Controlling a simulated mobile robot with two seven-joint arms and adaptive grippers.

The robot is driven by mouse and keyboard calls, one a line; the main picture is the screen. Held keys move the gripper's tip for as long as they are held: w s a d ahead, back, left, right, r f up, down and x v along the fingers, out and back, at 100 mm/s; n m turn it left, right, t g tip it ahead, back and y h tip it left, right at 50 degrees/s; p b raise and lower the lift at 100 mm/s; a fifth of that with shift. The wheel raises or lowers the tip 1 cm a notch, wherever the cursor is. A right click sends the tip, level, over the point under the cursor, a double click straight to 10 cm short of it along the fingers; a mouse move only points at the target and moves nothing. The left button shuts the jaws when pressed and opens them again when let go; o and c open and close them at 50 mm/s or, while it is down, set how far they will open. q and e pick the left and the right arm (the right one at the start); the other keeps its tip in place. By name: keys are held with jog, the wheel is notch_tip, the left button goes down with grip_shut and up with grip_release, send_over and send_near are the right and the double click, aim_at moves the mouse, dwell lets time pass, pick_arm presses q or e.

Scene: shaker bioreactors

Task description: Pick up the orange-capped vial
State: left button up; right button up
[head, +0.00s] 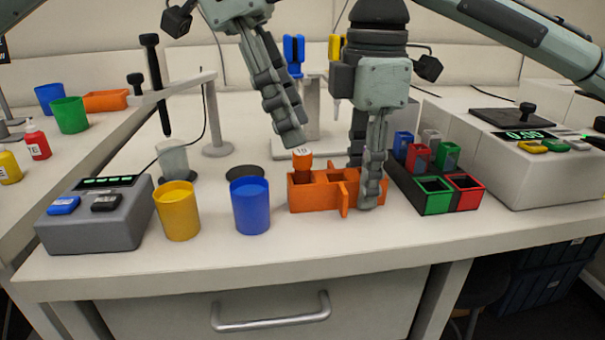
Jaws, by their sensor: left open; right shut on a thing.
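The orange-capped vial (302,160) stands upright in the left compartment of the orange rack (322,203), its cap showing above the rim. My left gripper (288,138) is open and empty, with its fingertips just above and slightly left of the cap. Its fingers overlap in this view, so the gap between them is hard to see. My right gripper (365,183) points down and is shut on the right end of the orange rack, one finger on the near side and one behind. The vial's lower body is hidden by the rack.
A blue cup (250,207) and a yellow cup (177,212) stand left of the rack. A dark rack with green and red bins (434,196) is close on the right, beside a balance (535,170). A grey device (95,215) sits at the front left.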

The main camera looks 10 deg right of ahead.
aim_at(301, 152)
pick_arm(q)
jog(key=x, duration=0.5)
jog(key=shift+w+a+f, duration=0.15)
jog(key=shift+f, duration=0.25)
jog(key=shift+c, duration=0.5)
jog(key=c, duration=0.8)
